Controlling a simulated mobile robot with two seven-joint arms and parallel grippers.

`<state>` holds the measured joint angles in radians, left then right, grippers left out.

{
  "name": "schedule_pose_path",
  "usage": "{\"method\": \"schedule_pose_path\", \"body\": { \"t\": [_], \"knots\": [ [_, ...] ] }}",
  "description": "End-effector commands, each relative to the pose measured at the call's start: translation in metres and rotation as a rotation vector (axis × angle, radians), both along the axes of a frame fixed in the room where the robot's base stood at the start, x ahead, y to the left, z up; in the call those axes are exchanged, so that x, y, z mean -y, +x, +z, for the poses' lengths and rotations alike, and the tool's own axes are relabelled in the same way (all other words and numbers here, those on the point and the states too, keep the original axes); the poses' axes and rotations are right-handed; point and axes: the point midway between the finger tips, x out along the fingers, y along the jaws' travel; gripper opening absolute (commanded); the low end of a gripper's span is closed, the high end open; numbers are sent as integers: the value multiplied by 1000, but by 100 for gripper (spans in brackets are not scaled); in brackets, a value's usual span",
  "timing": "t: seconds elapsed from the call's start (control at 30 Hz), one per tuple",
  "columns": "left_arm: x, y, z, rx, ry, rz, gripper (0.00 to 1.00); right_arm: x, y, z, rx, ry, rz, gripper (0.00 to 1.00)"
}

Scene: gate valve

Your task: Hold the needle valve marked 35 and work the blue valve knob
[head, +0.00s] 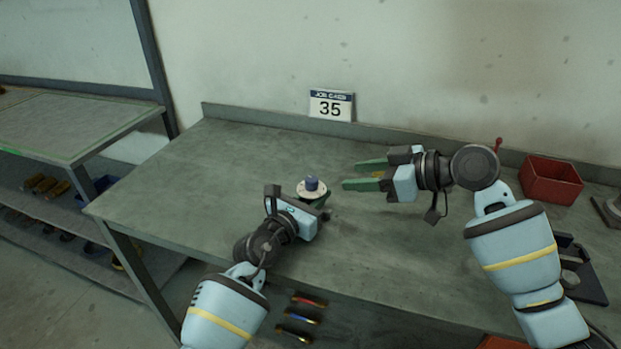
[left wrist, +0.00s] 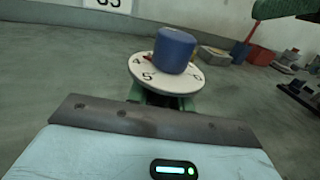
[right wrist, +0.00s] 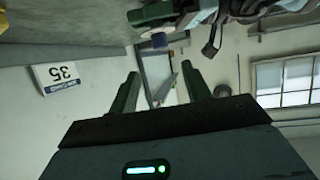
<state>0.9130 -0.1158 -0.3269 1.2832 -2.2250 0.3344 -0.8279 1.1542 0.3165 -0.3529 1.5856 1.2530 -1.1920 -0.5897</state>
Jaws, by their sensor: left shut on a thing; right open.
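The needle valve has a blue knob (head: 312,183) above a round white dial (head: 312,191). In the left wrist view the blue knob (left wrist: 175,50) rises from the dial (left wrist: 163,76), which carries dark numerals. My left gripper (head: 319,203) is shut on the valve below the dial; its grip is mostly hidden. My right gripper (head: 352,174) is open and empty, its green fingers pointing left, a little right of the knob and apart from it. In the right wrist view the blue knob (right wrist: 160,40) shows beyond the open fingers (right wrist: 161,85). I see no 35 on the valve itself.
A job card reading 35 (head: 331,105) stands against the wall. A red bin (head: 550,181) and a dark fixture (head: 580,270) lie to the right on the workbench (head: 190,180). The bench's left part is clear. A shelf unit (head: 70,125) stands at left.

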Motion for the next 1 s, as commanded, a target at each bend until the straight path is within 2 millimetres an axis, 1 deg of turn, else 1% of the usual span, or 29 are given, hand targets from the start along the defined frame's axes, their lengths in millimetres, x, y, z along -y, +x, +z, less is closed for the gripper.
{"method": "schedule_pose_path", "body": {
  "t": [0.23,0.37,0.47,0.8,1.0],
  "knots": [
    [0,0,-1,-1,1,-1,0,-1,-2,0,1,7,-1,48],
    [0,0,-1,-1,1,-1,0,-9,2,-4,-2,9,1,48],
    [0,0,-1,-1,1,-1,0,-20,8,-9,-2,8,1,48],
    [0,0,-1,-1,1,-1,0,-72,34,-32,-1,7,2,48],
    [0,0,-1,-1,1,-1,0,-91,44,-41,0,7,1,48]
  ]
}}
